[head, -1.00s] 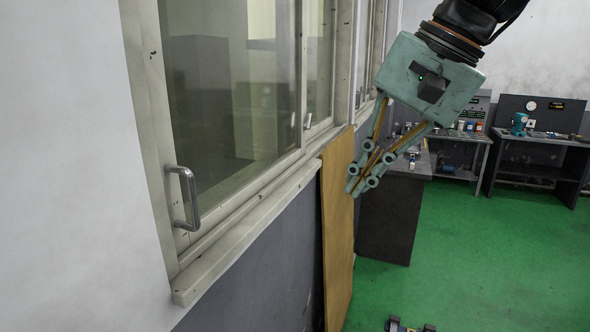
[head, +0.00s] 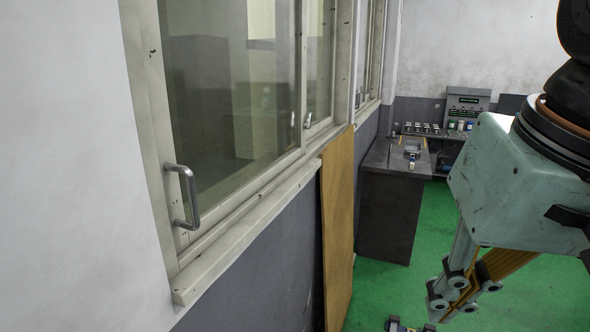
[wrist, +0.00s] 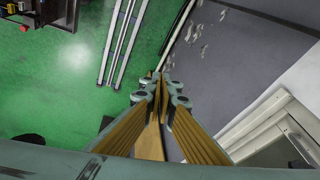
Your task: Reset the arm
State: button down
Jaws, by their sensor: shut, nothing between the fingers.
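My gripper (head: 462,294) hangs at the right side of the head view, pointing down. It is a pale green block with jointed fingers and brown finger faces. The fingertips are together with nothing between them. In the wrist view my gripper (wrist: 158,88) also has its fingers meeting in the middle, above the floor and beside the grey wall. It is apart from everything around it.
A sliding window (head: 235,85) with a metal handle (head: 184,197) and a sill (head: 245,228) fills the left. A wooden board (head: 338,230) leans below it. A dark workbench (head: 393,205) stands behind. Metal bars (wrist: 125,42) show near the wall; green floor (wrist: 65,95) is mostly clear.

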jog(key=s+d+f+n+h, duration=0.1)
jog(key=s+d+f, duration=0.1)
jog(key=s, duration=0.3)
jog(key=shift+d+f, duration=0.25)
jog(key=shift+f, duration=0.45)
